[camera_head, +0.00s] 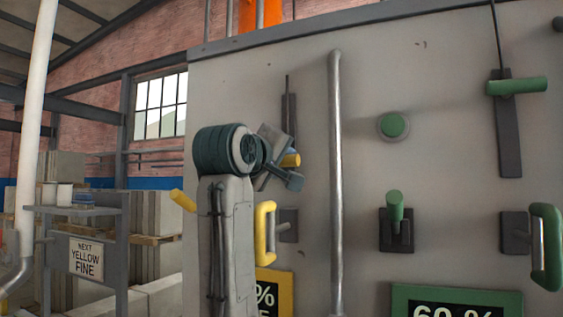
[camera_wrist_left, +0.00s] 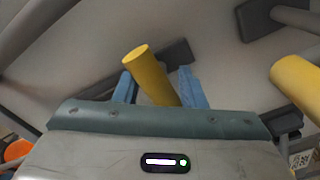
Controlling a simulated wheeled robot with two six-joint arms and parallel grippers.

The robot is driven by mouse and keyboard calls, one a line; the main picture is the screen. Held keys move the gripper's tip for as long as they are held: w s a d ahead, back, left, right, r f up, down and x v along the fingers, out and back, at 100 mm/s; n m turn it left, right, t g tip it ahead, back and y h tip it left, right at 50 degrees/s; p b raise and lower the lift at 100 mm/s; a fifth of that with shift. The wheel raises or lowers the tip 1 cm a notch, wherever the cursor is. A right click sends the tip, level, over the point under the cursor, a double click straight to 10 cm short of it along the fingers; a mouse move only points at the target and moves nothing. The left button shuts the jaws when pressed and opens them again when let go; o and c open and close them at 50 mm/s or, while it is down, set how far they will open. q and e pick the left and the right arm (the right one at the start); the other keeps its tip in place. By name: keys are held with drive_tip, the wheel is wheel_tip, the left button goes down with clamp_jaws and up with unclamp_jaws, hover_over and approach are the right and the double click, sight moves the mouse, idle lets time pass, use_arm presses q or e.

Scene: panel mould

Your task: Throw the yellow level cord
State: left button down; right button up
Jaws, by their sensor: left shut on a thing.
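The yellow level cord's handle (camera_head: 291,160) is a short yellow bar at a dark upright slotted plate (camera_head: 289,112) on the grey panel, with a thin dark cord running up above it. My left gripper (camera_head: 280,168) is at this handle and partly covers it and the plate's lower part. In the left wrist view the yellow handle (camera_wrist_left: 148,72) sticks out between the two blue fingers of my left gripper (camera_wrist_left: 160,88), which is shut on it. My right gripper is not in view.
A yellow loop handle (camera_head: 266,235) sits just below my left gripper. A vertical grey pipe (camera_head: 336,180) stands right of it. Green controls follow further right: a button (camera_head: 393,126), a lever (camera_head: 395,207), a cord handle (camera_head: 516,87) and a loop handle (camera_head: 546,246).

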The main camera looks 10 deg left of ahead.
use_arm(q)
drive_tip(key=c, duration=1.3)
unclamp_jaws()
drive_tip(key=shift+w+f, duration=0.1)
drive_tip(key=shift+f, duration=0.3)
drive_tip(key=o, duration=0.3)
drive_tip(key=shift+a+r, duration=0.1)
drive_tip(key=shift+a, duration=0.05)
drive_tip(key=shift+d, duration=0.2)
drive_tip(key=shift+s+b, duration=0.3)
drive_tip(key=shift+s, duration=0.1)
drive_tip(key=s+b, duration=0.1)
drive_tip(key=s, duration=0.2)
drive_tip(key=s+a+b, duration=0.1)
drive_tip(key=s+b, duration=0.1)
drive_tip(key=s, duration=0.1)
drive_tip(key=s+a+b, duration=0.1)
drive_tip(key=s, duration=0.1)
drive_tip(key=shift+s, duration=0.4)
drive_tip(key=shift+s+a+b, duration=0.1)
drive_tip(key=shift+s+b, duration=0.25)
drive_tip(key=shift+s, duration=0.2)
